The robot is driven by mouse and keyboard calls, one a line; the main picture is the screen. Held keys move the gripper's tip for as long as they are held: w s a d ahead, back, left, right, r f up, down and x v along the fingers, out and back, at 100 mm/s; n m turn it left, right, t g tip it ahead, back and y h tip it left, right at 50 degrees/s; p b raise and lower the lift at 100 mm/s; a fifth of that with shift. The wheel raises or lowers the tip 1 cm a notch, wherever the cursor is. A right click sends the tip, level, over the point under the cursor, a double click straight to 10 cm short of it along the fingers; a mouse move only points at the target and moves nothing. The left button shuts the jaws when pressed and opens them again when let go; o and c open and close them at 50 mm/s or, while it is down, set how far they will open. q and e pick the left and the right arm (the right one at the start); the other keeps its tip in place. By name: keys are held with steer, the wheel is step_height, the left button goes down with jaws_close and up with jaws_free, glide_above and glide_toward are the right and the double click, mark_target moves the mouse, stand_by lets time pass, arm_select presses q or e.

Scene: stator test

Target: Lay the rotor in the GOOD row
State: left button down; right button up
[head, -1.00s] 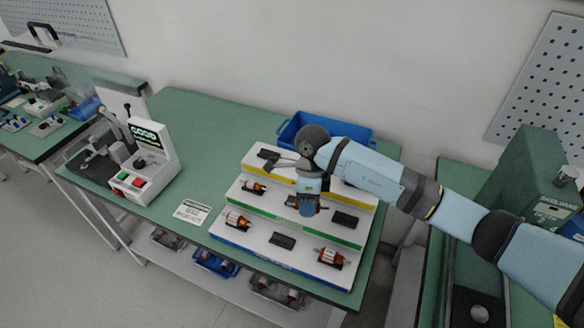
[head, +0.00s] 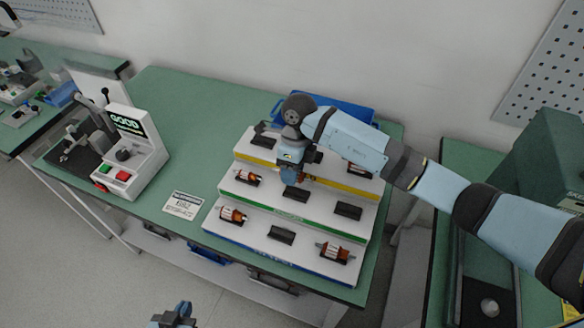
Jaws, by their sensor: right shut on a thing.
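My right gripper (head: 291,178) is over the three-step rack (head: 270,228), just behind the empty middle cradle (head: 295,195) of the green-edged row. It is shut on a rotor, which is mostly hidden by the fingers; only a brownish bit shows beside them. A copper-coloured rotor (head: 247,177) lies at the left of the green row, whose right cradle (head: 347,211) is empty. The tester screen (head: 127,122) reads GOOD; row labels on the rack are too small to read. My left gripper (head: 173,318) is partly in view at the bottom edge, away from the rack.
The blue-edged row holds rotors at left (head: 232,214) and right (head: 334,250), with an empty middle cradle (head: 281,235). A blue bin (head: 350,111) stands behind the rack. A label card (head: 184,205) lies left of it. Green bench (head: 205,110) is clear behind the card.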

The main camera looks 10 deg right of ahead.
mark_target(290, 194)
steer(key=shift+f+b, duration=0.85)
steer(key=shift+f, duration=0.75)
steer(key=shift+w+a, duration=0.1)
steer(key=shift+w, duration=0.05)
steer(key=shift+f, duration=0.1)
steer(key=shift+f+b, duration=0.95)
steer(key=shift+f+b, duration=0.25)
steer(key=shift+b, duration=0.05)
steer(key=o, duration=1.1)
steer(key=shift+s, duration=0.2)
steer(key=shift+o, duration=0.2)
